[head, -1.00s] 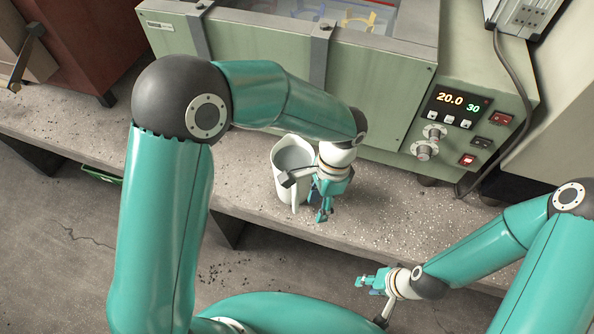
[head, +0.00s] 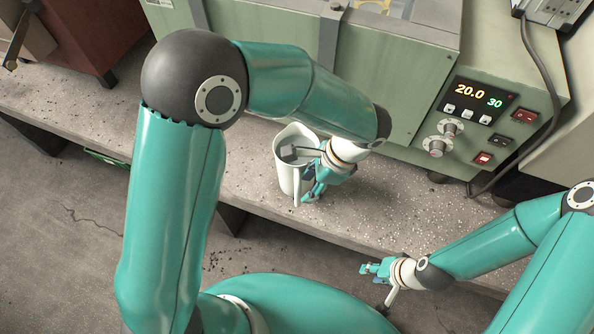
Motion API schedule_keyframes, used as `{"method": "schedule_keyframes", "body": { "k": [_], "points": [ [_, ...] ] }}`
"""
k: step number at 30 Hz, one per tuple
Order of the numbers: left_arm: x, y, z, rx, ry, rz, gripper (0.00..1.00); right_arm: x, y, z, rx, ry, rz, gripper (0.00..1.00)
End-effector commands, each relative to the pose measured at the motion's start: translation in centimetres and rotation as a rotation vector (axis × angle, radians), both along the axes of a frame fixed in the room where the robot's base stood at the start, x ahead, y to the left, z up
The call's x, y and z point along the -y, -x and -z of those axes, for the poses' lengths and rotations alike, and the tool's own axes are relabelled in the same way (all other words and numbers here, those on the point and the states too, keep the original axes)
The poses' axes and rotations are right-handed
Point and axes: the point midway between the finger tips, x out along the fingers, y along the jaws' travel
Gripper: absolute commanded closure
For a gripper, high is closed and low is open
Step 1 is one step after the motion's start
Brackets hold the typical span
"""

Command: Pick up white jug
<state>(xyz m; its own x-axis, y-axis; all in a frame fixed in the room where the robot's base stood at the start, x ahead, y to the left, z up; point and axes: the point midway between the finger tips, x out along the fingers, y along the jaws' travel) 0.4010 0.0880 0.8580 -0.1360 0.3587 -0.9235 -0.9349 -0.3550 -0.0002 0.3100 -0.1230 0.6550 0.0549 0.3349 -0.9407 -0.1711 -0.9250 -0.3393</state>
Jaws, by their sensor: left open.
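The white jug (head: 284,174) stands upright on the concrete bench (head: 385,205), its open mouth facing up and its handle on the front right side. My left gripper (head: 303,184) is open at the jug's right side, close to the handle. Part of the gripper overlaps the jug's rim and handle, so I cannot tell whether the fingers touch it or stand around the handle. My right gripper (head: 369,269) is in front of the bench edge, away from the jug. Its fingers are too small to tell whether they are open or shut.
A green machine (head: 405,80) with a lit display, knobs and switches stands right behind the jug. A black cable (head: 548,75) runs down its right side. A dark red cabinet (head: 95,35) is at the far left. The bench to the right of the jug is clear.

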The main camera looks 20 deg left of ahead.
Motion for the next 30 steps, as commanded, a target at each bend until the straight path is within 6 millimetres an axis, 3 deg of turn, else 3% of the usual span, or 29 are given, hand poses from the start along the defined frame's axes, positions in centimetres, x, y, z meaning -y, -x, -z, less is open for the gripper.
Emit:
{"method": "schedule_keyframes", "body": {
  "k": [7, 15, 24, 30],
  "points": [
    [-0.7, 0.5, 1.4, -0.003, -0.001, -0.001, 0.54, 0.0, 0.0, -0.3, 0.000, 0.000, 0.000, 0.64],
    [-2.2, 1.4, 4.6, -0.003, -0.001, -0.002, 0.54, 0.0, 0.0, -0.7, 0.000, 0.000, 0.000, 0.64],
    [-2.3, 1.4, 5.2, 0.000, 0.001, -0.002, 0.54, 0.0, 0.0, -0.7, 0.000, 0.000, 0.000, 0.64],
    [-2.3, 1.4, 5.2, 0.000, 0.001, -0.002, 0.86, 0.0, 0.0, -0.7, 0.000, 0.000, 0.000, 0.64]
  ]
}}
